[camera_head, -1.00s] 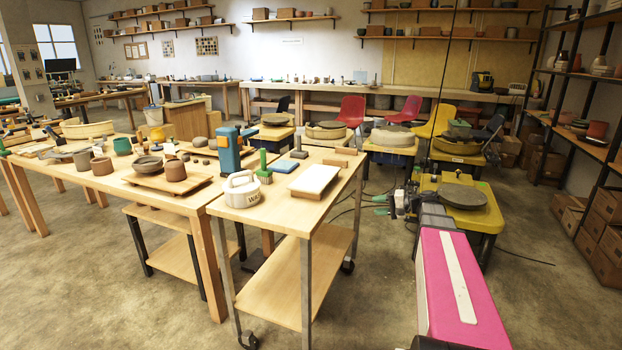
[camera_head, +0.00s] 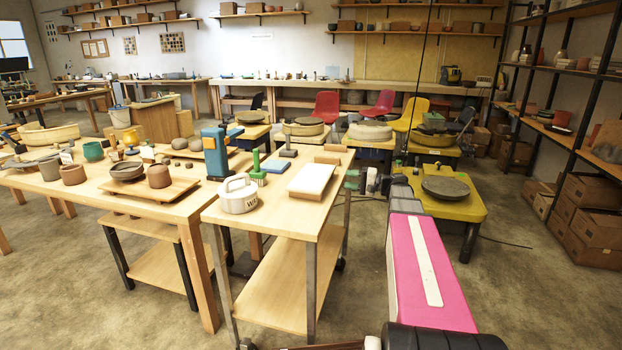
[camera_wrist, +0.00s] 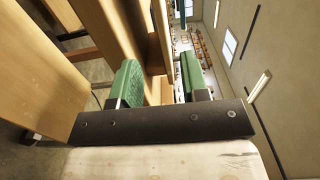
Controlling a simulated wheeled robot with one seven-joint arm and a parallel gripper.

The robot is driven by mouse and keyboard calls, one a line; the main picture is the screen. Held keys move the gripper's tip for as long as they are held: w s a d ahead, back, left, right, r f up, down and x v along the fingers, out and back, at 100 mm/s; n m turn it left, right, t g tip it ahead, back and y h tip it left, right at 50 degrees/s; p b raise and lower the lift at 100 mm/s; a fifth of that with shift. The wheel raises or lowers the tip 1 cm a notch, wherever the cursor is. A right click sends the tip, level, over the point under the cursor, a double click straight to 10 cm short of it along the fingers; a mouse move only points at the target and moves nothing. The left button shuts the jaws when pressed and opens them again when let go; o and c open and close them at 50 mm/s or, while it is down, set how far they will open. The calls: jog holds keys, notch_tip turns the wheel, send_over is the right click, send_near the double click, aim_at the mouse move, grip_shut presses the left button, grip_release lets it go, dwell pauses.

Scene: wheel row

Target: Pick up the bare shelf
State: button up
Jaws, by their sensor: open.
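A flat, pale rectangular slab (camera_head: 312,180) with nothing on it lies on the right part of the near cart top (camera_head: 250,217); I take this to be the bare shelf. My gripper (camera_head: 353,180) is just right of the cart, apart from the slab in the picture. In the wrist view my gripper (camera_wrist: 162,82) has its two green fingers spread apart, with nothing held. Wooden furniture fills the left of that view and shows behind the fingers. The slab cannot be made out for sure there.
A yellow wheel (camera_head: 445,192) is to the right. Floor is open in front.

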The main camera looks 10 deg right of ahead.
aim_at(313, 177)
jog(key=x, duration=0.7)
jog(key=shift+w+a+r, duration=0.1)
jog(key=shift+w+a, duration=0.05)
jog(key=shift+w, duration=0.2)
grip_shut()
